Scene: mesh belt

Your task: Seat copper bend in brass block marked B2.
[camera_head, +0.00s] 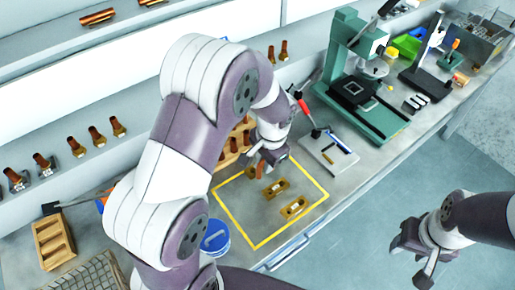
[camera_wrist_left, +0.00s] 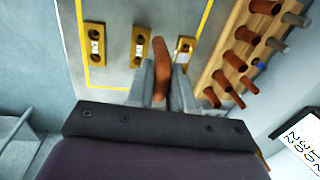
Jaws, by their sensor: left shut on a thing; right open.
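My left gripper (camera_head: 264,162) is shut on a copper bend (camera_wrist_left: 161,62), held between its fingertips (camera_wrist_left: 163,88) over the yellow-outlined area. The bend also shows small in the head view (camera_head: 261,171). In the wrist view, brass blocks stand in a row: one at the left (camera_wrist_left: 95,45), one in the middle (camera_wrist_left: 140,44) and one at the right (camera_wrist_left: 184,48), partly hidden by the gripper. Two blocks show clearly in the head view, a nearer one (camera_head: 293,207) and a farther one (camera_head: 276,188). Their white labels are too small to read. My right gripper (camera_head: 420,262) is open and empty, off the bench.
A wooden rack (camera_wrist_left: 232,62) with several copper pieces stands beside the blocks. A blue bucket (camera_head: 214,238) and wooden tray (camera_head: 53,240) are at left. The yellow outline (camera_head: 240,222) has bare room.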

